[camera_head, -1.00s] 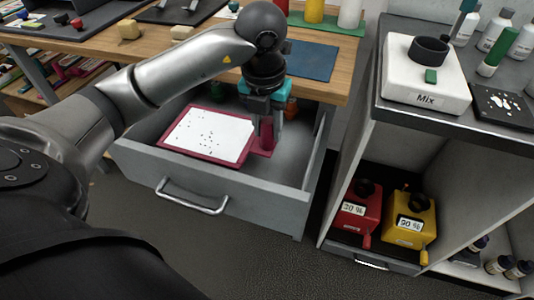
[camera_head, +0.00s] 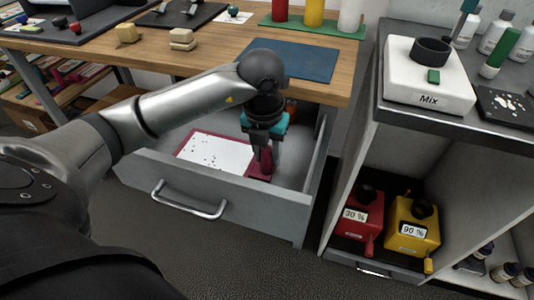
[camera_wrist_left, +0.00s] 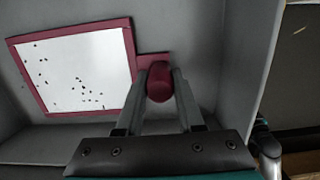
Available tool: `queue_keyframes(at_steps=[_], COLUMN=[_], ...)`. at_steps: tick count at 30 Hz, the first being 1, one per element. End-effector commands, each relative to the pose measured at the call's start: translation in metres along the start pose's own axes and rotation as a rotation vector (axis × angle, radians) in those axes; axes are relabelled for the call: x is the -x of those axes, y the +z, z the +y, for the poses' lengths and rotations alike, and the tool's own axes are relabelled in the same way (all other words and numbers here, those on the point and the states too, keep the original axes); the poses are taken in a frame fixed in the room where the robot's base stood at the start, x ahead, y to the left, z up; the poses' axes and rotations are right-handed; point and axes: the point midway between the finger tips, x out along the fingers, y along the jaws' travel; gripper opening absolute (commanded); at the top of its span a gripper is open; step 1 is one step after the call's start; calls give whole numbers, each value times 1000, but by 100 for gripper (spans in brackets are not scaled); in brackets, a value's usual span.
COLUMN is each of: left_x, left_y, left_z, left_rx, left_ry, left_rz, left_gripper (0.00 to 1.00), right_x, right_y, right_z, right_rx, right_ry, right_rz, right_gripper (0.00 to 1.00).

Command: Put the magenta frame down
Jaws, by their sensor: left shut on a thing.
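The magenta frame (camera_head: 258,175) has a white, black-specked sheet inside it and a round grip at one side. My left gripper (camera_head: 263,166) points down into the open grey drawer (camera_head: 235,204) and is shut on this grip. In the left wrist view the gripper's fingers (camera_wrist_left: 159,92) close around the dark magenta grip, and the frame (camera_wrist_left: 131,50) extends to the left. The frame lies roughly flat within the drawer's walls; I cannot tell whether it touches the drawer floor. My arm hides part of it. My right gripper is out of view.
The wooden table (camera_head: 230,38) with a blue mat (camera_head: 291,58) stands above and behind the drawer. A grey shelf unit to the right holds a white Mix device (camera_head: 430,80), a red container (camera_head: 358,215) and a yellow container (camera_head: 412,225). The drawer looks otherwise mostly empty.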

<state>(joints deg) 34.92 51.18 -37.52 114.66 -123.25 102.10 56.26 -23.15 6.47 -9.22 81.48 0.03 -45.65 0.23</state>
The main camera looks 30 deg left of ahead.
Motion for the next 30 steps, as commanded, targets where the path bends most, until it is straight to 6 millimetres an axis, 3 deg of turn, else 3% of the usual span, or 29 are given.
queue_keyframes(at_steps=[4,5,12,23,30], left_x=[-2,-2,-1,0,23], left_y=[0,0,0,0,1], left_z=[0,0,0,0,0], left_rx=[0,0,0,0,-1], left_ry=[0,0,0,0,0], left_rz=[-1,0,0,0,-2], left_gripper=[0,38,64,66,66], right_x=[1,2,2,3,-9], right_y=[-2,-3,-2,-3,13], right_z=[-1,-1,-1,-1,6], right_rx=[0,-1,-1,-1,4], right_ry=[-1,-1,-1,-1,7], right_rz=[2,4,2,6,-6], right_gripper=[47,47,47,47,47])
